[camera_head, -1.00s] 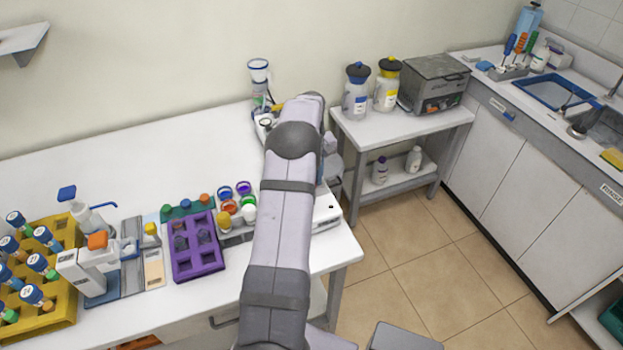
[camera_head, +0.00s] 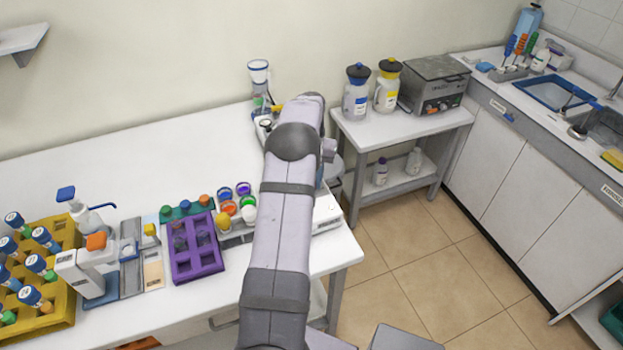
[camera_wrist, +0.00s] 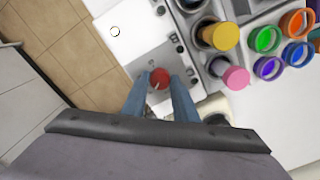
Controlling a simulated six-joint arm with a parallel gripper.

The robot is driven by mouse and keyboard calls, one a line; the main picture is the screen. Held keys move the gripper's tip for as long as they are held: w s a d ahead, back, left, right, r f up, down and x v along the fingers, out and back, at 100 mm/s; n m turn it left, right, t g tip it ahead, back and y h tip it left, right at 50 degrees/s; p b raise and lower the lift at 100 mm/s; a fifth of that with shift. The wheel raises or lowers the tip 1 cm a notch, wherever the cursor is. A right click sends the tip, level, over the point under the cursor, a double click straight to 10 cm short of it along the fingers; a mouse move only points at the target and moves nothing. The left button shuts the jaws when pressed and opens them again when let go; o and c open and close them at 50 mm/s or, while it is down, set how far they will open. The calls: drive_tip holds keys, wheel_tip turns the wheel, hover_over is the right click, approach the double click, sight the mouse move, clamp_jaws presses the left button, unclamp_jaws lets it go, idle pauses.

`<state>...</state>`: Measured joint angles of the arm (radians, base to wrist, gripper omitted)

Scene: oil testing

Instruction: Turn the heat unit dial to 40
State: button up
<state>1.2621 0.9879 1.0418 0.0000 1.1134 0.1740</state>
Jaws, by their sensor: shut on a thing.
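In the wrist view, a red dial (camera_wrist: 159,77) with a small light pointer mark sits on the light grey panel of the heat unit (camera_wrist: 172,45). My gripper (camera_wrist: 160,84) has its two blue fingers on either side of the dial and is shut on it. The number that the pointer faces is too small to read. In the head view, my arm covers the dial and most of the heat unit; only part of its white body (camera_head: 327,212) shows to the right of the arm.
Colored-rimmed cups (camera_head: 226,207) and a purple rack (camera_head: 195,250) stand left of my arm. A yellow tube rack (camera_head: 62,318) is at the far left. A side table (camera_head: 415,125) with bottles and a grey box is at the right. The back left of the bench is clear.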

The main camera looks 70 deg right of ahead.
drive_tip(key=shift+d+r, duration=0.1)
drive_tip(key=shift+r, duration=0.05)
drive_tip(key=o, duration=1.1)
drive_tip(key=shift+c, duration=0.2)
drive_tip(key=shift+r+b, duration=1.2)
drive_tip(key=shift+r, duration=2.4)
